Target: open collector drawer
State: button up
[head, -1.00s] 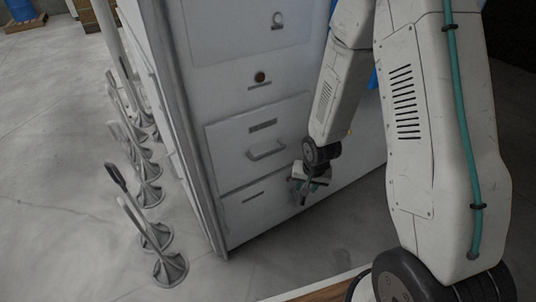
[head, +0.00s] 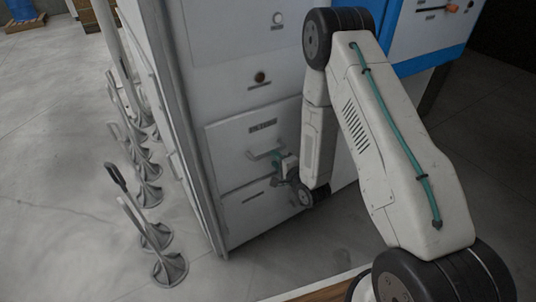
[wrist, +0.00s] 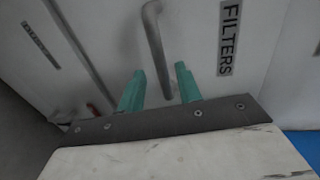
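A grey cabinet front holds an upper drawer (head: 230,140) with a bar handle (head: 256,154) and a label above it. In the wrist view this drawer's label (wrist: 230,38) reads FILTERS, and its handle (wrist: 154,40) runs between my finger tips. A lower drawer (head: 240,213) has a label (head: 253,197) too small to read; it also shows in the wrist view (wrist: 40,45). The lower drawer's handle is not clearly seen. Both drawers look shut. My gripper (head: 276,157) is open at the upper handle, with green fingers (wrist: 160,80) apart; contact is unclear.
Several grey stands with upright rods (head: 150,195) line the floor left of the cabinet. A blue and white unit (head: 425,45) stands at the right. Bare floor lies in front of the cabinet. A wooden edge (head: 320,293) shows at the bottom.

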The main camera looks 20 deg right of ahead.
aim_at(269, 154)
jog(key=x, duration=0.5)
jog(key=shift+w+a, duration=0.1)
jog(key=shift+w, duration=0.25)
grip_shut()
